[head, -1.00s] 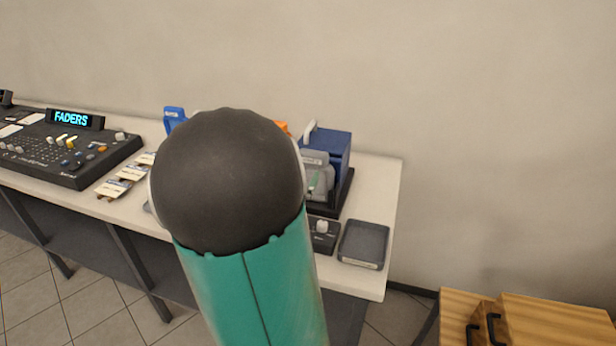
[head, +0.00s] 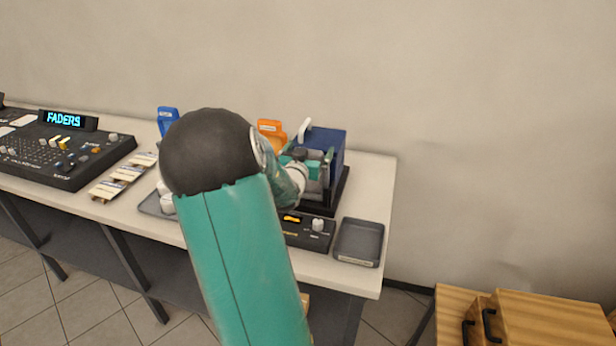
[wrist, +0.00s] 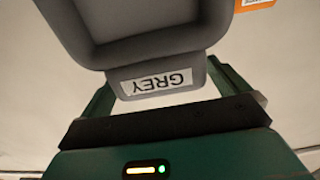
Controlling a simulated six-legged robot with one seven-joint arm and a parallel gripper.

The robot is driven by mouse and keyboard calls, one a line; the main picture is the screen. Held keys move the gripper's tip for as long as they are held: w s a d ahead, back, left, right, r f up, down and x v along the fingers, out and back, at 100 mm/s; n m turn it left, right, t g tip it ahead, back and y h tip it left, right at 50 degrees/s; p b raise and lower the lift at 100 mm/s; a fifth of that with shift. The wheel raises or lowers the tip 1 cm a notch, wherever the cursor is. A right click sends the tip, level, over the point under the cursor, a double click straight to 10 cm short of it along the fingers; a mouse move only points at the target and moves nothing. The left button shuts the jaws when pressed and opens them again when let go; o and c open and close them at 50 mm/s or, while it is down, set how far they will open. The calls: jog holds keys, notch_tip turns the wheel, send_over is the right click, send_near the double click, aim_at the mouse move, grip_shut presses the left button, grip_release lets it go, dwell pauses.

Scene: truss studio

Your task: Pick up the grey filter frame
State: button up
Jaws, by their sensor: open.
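The grey filter frame (wrist: 150,45) fills the upper middle of the wrist view, with a tab labelled GREY (wrist: 157,83) upside down at its near end. My gripper (wrist: 163,88) is open, with one green finger on each side of the tab. The fingers are around the tab; I cannot tell whether either touches it. In the head view my gripper (head: 303,168) is at the front of the blue housing (head: 328,143) on its dark base, and my arm hides much of the frame there.
An orange frame (head: 270,127) and a blue frame (head: 168,118) stand farther left on the white table (head: 375,180). A dark empty tray (head: 359,243) lies at the front right, beside a control box (head: 310,232). The FADERS console (head: 65,148) is at the left.

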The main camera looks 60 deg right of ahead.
jog(key=shift+w+d, duration=0.15)
jog(key=shift+d, duration=0.5)
jog(key=shift+r, duration=0.1)
jog(key=c, duration=1.4)
